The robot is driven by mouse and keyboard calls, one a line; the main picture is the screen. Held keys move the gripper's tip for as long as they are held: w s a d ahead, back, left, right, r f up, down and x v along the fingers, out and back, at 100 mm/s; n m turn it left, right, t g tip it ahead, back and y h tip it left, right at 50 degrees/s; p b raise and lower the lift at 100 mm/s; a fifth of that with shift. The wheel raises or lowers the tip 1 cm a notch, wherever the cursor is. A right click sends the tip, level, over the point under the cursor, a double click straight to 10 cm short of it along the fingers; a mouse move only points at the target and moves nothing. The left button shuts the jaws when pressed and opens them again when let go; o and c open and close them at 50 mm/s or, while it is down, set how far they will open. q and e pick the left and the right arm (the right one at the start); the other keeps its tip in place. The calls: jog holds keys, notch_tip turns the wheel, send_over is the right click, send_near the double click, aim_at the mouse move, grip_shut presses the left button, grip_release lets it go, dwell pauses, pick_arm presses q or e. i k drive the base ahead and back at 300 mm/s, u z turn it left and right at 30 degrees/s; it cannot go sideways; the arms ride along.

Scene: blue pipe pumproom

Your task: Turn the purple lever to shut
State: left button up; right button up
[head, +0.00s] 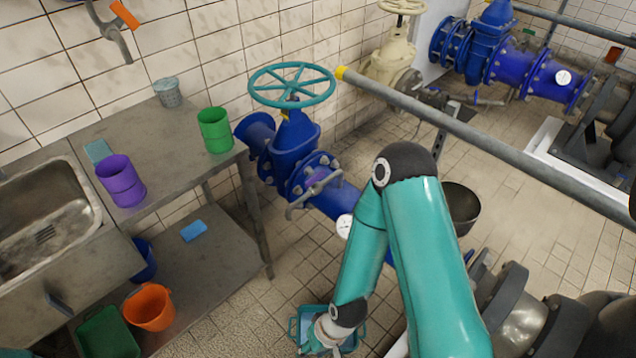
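No purple lever can be made out in the head view. A grey lever handle (315,190) sits on the blue valve pipe (338,200) below the teal handwheel (292,85). A small orange lever (125,14) is on the wall tap at the top left. One teal arm, which appears to be my right, rises from the bottom right, bends at its elbow and runs down to the bottom middle. Its gripper fingers cannot be seen there. My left gripper is not in view.
A steel bench with a sink (45,215) stands at the left, holding a purple mug (121,181) and a green mug (215,130). An orange bucket (149,307) is on the lower shelf. A grey rail (480,135) with a yellow end crosses the right side. A teal tray lies near my wrist.

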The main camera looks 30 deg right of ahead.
aim_at(313, 181)
jog(key=z, duration=0.1)
jog(key=k, duration=0.4)
jog(key=u, duration=1.35)
jog(key=i, duration=0.1)
jog(key=z, duration=3)
jog(key=k, duration=1.1)
jog(key=u, duration=1)
jog(key=i, duration=1.65)
